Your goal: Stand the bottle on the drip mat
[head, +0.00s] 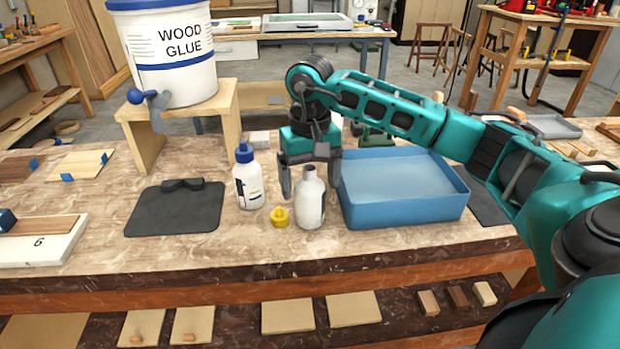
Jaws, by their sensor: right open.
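A white bottle (310,205) without a cap, its neck open and dark, stands upright near the front of the workbench. A second white bottle (249,182) with a blue cap stands upright to its left. The dark drip mat (168,220) lies flat left of both bottles, with a small dark raised piece at its back edge and no bottle on it. My right gripper (309,186) points down at the uncapped bottle, open, with a finger to either side of its neck in the picture. I cannot tell whether they touch it. My left gripper is out of view.
A yellow cap (280,217) lies between the bottles. A blue tray (405,213) sits right of the uncapped bottle. A large wood glue bucket (178,75) stands on a wooden stand (146,147) behind the mat. A white board (62,249) lies at the left.

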